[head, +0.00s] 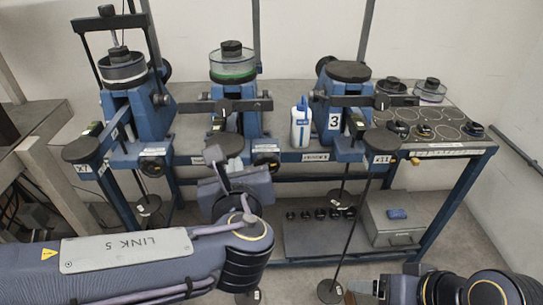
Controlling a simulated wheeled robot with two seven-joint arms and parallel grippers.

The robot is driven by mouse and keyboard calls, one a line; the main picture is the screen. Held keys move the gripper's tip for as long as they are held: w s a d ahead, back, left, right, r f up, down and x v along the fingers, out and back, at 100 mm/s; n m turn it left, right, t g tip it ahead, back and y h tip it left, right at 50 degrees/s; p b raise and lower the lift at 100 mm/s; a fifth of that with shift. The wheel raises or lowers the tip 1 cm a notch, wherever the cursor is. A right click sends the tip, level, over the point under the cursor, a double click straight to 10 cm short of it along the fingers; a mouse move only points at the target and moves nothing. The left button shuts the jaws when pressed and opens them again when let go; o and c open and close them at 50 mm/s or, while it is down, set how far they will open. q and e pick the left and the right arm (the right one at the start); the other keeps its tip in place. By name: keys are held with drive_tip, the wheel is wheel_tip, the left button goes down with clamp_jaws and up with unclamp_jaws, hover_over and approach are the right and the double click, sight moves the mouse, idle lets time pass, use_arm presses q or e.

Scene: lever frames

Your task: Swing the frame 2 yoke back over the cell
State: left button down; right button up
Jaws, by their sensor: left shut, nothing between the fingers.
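Frame 2 (237,120) is the middle blue lever frame. Its cell (232,68), a clear cup with a green ring and a dark cap, stands uncovered on top. The frame 2 yoke (245,104) appears swung down, with its dark crossbar across the front of the frame below the cell. My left gripper (214,158) is shut and empty, just below the crossbar and in front of the dark round lever end. Whether it touches anything is unclear. My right gripper (368,291) is partly visible at the bottom edge; its fingers are unclear.
Frame 1 (136,110) at left has its yoke raised over its cell. Frame 3 (335,122) at right has its crossbar low in front. A white-blue bottle (301,126) stands between frames 2 and 3. A tray of dark pieces (440,130) is at right, above a grey box (393,220).

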sight(230, 102)
use_arm(q)
drive_tip(key=d+m+t+h, duration=0.1)
drive_tip(key=d+m, duration=0.2)
drive_tip(key=d, duration=0.2)
drive_tip(key=w+r+p, duration=0.1)
drive_tip(key=w+r, duration=0.1)
drive_tip(key=w, duration=0.8)
drive_tip(key=shift+w+a+r, duration=0.3)
drive_tip(key=shift+w+r, duration=0.05)
drive_tip(key=shift+r, duration=0.05)
use_arm(e)
drive_tip(key=shift+s+d+r, duration=0.1)
drive_tip(key=shift+s, duration=0.15)
drive_tip(key=shift+r, duration=0.1)
